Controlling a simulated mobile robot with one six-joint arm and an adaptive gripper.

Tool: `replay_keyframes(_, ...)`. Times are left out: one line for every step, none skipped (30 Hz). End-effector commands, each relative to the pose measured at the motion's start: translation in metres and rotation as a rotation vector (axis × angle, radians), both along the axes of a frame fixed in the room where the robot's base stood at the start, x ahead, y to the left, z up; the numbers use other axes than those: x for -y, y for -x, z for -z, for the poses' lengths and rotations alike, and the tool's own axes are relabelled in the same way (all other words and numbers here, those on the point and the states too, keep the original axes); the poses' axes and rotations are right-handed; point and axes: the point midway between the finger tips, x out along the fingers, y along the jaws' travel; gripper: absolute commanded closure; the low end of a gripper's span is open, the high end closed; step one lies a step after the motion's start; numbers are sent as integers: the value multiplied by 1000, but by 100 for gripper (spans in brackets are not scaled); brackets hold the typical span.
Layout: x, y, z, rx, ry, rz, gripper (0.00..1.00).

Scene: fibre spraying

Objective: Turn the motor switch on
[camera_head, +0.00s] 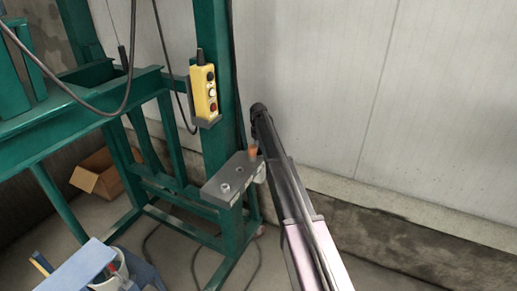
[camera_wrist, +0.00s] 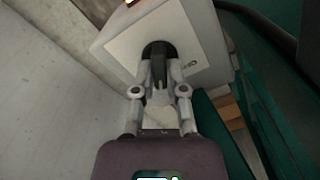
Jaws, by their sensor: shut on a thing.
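The motor switch is a black knob (camera_wrist: 158,49) on the white face plate of a grey box (camera_wrist: 205,30), in the wrist view. My gripper (camera_wrist: 159,72) has its two fingers closed in on the knob from both sides. The knob stands upright in that view. In the head view the grey box (camera_head: 226,181) is fixed to a green post, and my gripper (camera_head: 262,172) is at its right side. The knob is hidden there.
A yellow button box (camera_head: 204,92) hangs on the green frame (camera_head: 215,140) above the grey box. A pale wall (camera_head: 330,90) stands close behind my arm. A cardboard box (camera_head: 97,175) and a blue stool (camera_head: 82,268) are at the left.

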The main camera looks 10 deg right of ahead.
Motion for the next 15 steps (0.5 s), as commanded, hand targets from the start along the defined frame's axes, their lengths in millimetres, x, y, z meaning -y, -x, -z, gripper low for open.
replay_keyframes(-1, 1, 0, -1, -2, 25, 100)
replay_keyframes(-1, 1, 0, -1, -2, 40, 100)
replay_keyframes(0, 1, 0, -1, -2, 57, 100)
replay_keyframes(0, 1, 0, -1, -2, 69, 100)
replay_keyframes(0, 1, 0, -1, -2, 78, 100)
replay_keyframes(0, 1, 0, -1, -2, 90, 100)
replay_keyframes(0, 1, 0, 0, -1, 97, 100)
replay_keyframes(0, 1, 0, 0, -1, 103, 100)
replay_keyframes(0, 1, 0, 0, -1, 109, 100)
replay_keyframes(0, 1, 0, 0, -1, 112, 100)
replay_keyframes(0, 1, 0, -1, -1, 115, 100)
replay_keyframes(0, 1, 0, -1, -1, 118, 100)
replay_keyframes(0, 1, 0, -1, -1, 120, 100)
replay_keyframes(0, 1, 0, -1, -1, 121, 100)
replay_keyframes(0, 1, 0, -1, -1, 121, 100)
